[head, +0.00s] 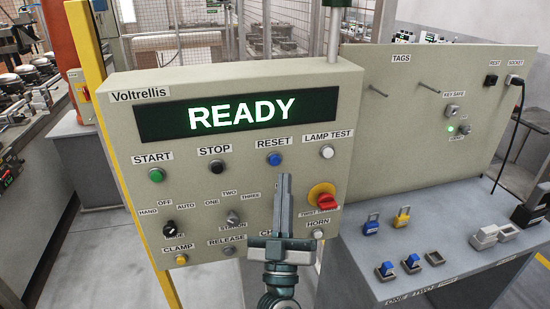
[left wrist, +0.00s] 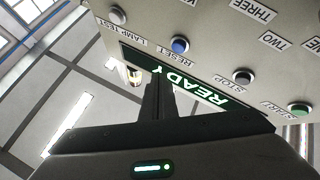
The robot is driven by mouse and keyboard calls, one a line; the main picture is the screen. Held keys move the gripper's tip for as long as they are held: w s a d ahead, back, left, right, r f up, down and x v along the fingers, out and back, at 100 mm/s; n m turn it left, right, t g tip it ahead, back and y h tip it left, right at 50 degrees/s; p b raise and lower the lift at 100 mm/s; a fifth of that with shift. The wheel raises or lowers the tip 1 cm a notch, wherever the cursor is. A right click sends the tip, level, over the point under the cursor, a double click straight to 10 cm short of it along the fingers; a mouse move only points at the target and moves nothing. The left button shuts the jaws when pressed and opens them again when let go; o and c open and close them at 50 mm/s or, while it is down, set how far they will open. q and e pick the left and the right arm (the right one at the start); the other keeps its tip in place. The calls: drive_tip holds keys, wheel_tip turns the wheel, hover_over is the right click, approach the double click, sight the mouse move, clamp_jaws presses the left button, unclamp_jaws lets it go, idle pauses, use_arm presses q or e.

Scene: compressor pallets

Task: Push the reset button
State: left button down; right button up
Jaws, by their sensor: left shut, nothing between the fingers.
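The blue reset button (head: 274,159) sits under the RESET label on the beige control panel (head: 190,205). It also shows in the left wrist view (left wrist: 180,45), near the top middle. I cannot tell whether the tips touch the panel. In the left wrist view the fingers (left wrist: 158,85) overlap the display. My right gripper is not in view.
A grey bench (head: 390,235) with padlocks stands at right, below a tags board (head: 400,130).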

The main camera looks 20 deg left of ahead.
use_arm(q)
drive_tip(key=shift+s+d, duration=0.7)
drive_tip(key=shift+s, duration=0.35)
